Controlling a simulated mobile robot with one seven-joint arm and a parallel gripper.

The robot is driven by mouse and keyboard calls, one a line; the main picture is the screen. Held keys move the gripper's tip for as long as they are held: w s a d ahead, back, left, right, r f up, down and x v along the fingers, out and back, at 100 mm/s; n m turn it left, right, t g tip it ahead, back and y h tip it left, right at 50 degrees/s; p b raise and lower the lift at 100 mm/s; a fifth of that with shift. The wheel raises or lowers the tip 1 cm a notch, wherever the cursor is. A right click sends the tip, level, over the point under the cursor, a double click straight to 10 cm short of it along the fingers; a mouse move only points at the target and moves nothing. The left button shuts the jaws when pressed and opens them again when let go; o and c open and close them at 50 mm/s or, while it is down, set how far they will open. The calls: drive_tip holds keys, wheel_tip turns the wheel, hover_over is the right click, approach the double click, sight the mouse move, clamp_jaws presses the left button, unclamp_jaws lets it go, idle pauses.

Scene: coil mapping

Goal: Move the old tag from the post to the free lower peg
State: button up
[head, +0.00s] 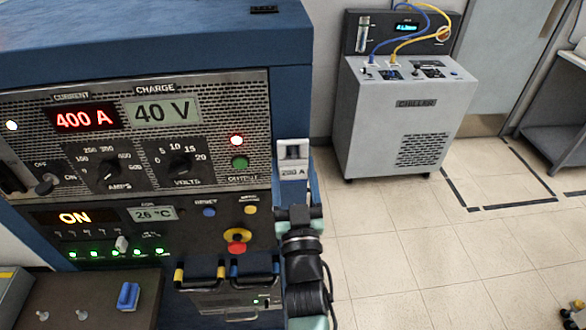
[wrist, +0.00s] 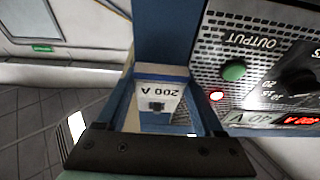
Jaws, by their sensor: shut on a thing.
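A pale tag marked "200 A" (head: 292,171) is at the right front edge of the blue cabinet in the head view. It shows upside down in the wrist view (wrist: 158,90), with a dark square opening or fitting on its face. My gripper (head: 295,197) is shut on this tag from below; its dark palm crosses the bottom of the wrist view (wrist: 160,125). I cannot make out the post or whether the tag is still on it. Short metal pegs or knobs (head: 82,314) stand on a dark panel at lower left; I cannot tell whether one is the lower peg.
The blue power cabinet (head: 150,45) has knobs, displays and a yellow-red button (head: 237,240) left of my arm. A blue clip-like piece (head: 128,296) is at lower left.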

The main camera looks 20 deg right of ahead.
drive_tip(key=s+a, duration=0.2)
drive_tip(key=s, duration=0.4)
drive_tip(key=shift+s+r+b, duration=0.3)
drive_tip(key=shift+s+b, duration=0.1)
drive_tip(key=shift+b, duration=0.05)
idle(0.4)
